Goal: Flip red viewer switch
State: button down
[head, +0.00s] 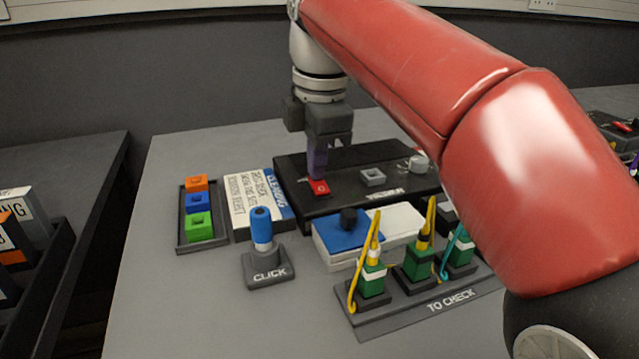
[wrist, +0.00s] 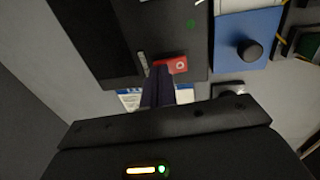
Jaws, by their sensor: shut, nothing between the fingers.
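The red switch (head: 319,187) sits at the left end of the top of a black viewer box (head: 300,213). It also shows in the wrist view as a red rocker (wrist: 178,65) with a pale round mark. My gripper (head: 317,174) points down at the switch's left side, with its fingers together and empty. In the wrist view the fingertips (wrist: 158,70) are right beside the red rocker's edge. I cannot tell whether they touch it.
A grey square part (head: 373,177) and a pale knob (head: 418,163) are on the box. In front stand a blue-and-white box (head: 352,236), a CLICK stand (head: 268,268) and a TO CHECK rack (head: 430,303) of green connectors. A coloured-block tray (head: 180,240) stands left.

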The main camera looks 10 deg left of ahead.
jog(key=shift+f, duration=0.2)
notch_tip(320, 180, up, 5)
jog(key=p, duration=0.4)
jog(key=shift+r, duration=1)
